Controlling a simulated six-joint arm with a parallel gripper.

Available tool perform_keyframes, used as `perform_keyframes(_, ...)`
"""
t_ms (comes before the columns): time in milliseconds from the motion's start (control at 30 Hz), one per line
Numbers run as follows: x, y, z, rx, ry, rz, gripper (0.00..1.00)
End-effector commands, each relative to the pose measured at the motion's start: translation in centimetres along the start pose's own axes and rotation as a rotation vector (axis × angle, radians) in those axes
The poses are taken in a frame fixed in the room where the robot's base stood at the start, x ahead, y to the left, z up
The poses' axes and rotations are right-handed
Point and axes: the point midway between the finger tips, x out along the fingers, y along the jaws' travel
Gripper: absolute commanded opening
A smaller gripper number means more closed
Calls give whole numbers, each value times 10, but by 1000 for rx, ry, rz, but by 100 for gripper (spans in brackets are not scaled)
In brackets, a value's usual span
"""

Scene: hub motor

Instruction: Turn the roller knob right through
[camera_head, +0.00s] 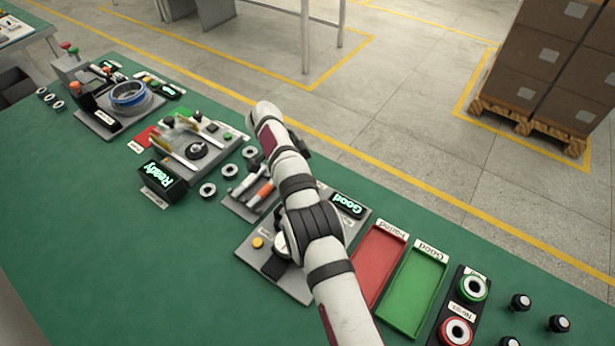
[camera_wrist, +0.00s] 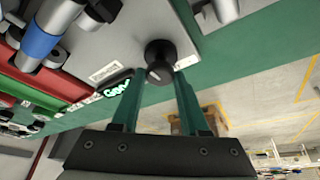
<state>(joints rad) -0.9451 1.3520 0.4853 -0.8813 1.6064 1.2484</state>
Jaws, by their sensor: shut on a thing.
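The black round roller knob (camera_wrist: 158,55) shows at the top middle of the wrist view, at the edge of a grey panel (camera_wrist: 195,20). My gripper (camera_wrist: 157,76) has its two dark green fingers closed on either side of the knob. The knob's lower side, where the fingertips meet it, is partly hard to see. In the head view my arm reaches over the grey station (camera_head: 300,287), and my gripper and the knob are hidden there. A display reading "Good" (camera_head: 347,203) stands on this station; it also shows in the wrist view (camera_wrist: 117,88).
A red tray (camera_head: 377,262) and a green tray (camera_head: 418,290) lie to the station's right. Several black knobs and a button box (camera_head: 465,303) are beyond. Fixtures and a "Ready" display (camera_head: 163,180) stand to the left. The green bench front (camera_head: 110,220) is clear.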

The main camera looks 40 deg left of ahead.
Motion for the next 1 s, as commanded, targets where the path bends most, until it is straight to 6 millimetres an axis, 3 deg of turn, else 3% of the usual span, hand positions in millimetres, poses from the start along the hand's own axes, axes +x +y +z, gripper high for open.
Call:
perform_keyframes(700,0,0,0,48,-1,22,0)
perform_keyframes(733,0,0,0,48,-1,22,46)
perform_keyframes(900,0,0,0,47,-1,21,74)
perform_keyframes(1000,0,0,0,47,-1,21,74)
